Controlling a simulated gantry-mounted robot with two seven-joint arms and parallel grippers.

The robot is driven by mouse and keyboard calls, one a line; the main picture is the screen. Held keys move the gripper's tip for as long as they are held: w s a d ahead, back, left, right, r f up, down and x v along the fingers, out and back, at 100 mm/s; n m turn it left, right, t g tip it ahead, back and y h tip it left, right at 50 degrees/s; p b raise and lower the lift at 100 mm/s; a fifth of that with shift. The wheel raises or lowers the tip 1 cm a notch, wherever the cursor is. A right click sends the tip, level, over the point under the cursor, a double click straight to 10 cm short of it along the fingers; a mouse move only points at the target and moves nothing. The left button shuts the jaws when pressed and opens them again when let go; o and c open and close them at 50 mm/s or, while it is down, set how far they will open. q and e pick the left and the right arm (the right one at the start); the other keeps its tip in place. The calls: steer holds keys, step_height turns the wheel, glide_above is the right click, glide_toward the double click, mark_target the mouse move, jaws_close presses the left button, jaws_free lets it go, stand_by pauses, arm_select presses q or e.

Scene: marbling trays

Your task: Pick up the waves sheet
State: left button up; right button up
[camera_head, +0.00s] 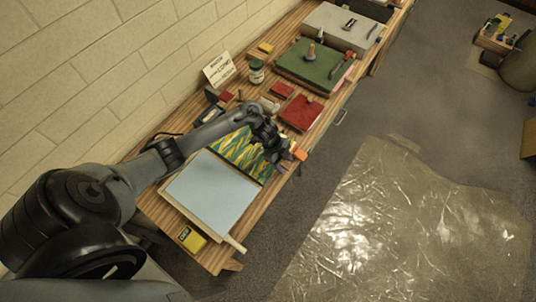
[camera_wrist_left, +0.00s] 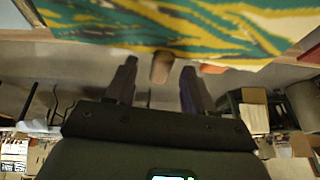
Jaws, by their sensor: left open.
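The waves sheet (camera_head: 238,150), patterned in green, yellow and teal, lies on the wooden bench in the head view, at the far edge of a shallow tray with a light blue surface (camera_head: 213,190). My left arm crosses over it and hides part of it. My left gripper (camera_head: 291,158) is at the right end of the sheet, near the bench's front edge. In the left wrist view the sheet (camera_wrist_left: 190,28) spans the top, and my open left gripper (camera_wrist_left: 159,66) shows two separated fingers below it. Whether they touch the sheet, I cannot tell. My right gripper is out of view.
Beyond the sheet are a red block (camera_head: 302,112), a dark green board (camera_head: 312,68), a jar (camera_head: 256,73), a small sign (camera_head: 219,70) and a grey case (camera_head: 340,28). A yellow box (camera_head: 191,239) sits at the near end. Clear plastic (camera_head: 400,220) covers the floor at right.

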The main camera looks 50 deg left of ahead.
arm_select(q)
steer(key=shift+f, duration=0.15)
jaws_close()
